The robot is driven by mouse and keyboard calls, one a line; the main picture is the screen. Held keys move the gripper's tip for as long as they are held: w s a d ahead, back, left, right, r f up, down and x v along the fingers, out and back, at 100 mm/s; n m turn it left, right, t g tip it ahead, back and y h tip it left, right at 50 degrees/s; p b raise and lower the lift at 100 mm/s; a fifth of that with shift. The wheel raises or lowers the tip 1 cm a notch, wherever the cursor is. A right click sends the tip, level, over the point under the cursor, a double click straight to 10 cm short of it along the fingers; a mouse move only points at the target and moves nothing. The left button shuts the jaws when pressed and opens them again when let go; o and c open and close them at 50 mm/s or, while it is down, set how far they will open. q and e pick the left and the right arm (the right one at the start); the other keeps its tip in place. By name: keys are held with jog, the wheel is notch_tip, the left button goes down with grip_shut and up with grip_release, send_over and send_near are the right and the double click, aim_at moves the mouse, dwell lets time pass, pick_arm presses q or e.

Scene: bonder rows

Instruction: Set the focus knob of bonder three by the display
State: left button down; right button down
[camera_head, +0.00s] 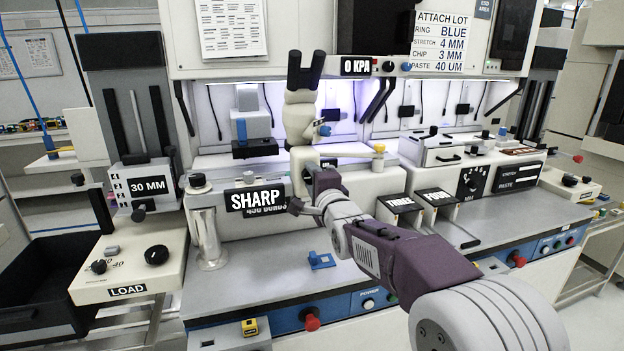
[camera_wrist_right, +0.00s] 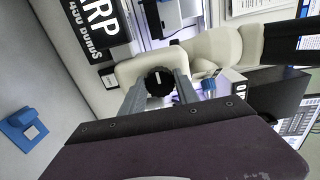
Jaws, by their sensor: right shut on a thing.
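The focus knob (camera_wrist_right: 159,82) is round and black with a white mark, in the right wrist view. It sits on the cream body of the microscope (camera_head: 300,118), which has two black eyepieces. My right gripper (camera_wrist_right: 161,90) is shut on the knob, one finger at each side. In the head view my right gripper (camera_head: 304,192) reaches the bonder's front and hides the knob. The black display (camera_head: 255,198) reads SHARP in white letters, just left of the gripper. It also shows in the wrist view (camera_wrist_right: 97,22). My left gripper is not in view.
A blue block (camera_head: 321,260) lies on the grey worktop below the gripper. Red buttons (camera_head: 312,322) line the front edge. A metal cylinder (camera_head: 208,240) stands at left. Signs reading THREE (camera_head: 399,202) and FOUR stand right of the gripper, close to my arm.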

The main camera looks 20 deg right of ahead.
jog(key=c, duration=0.9)
grip_release()
jog(key=s, duration=0.9)
jog(key=shift+d, duration=0.15)
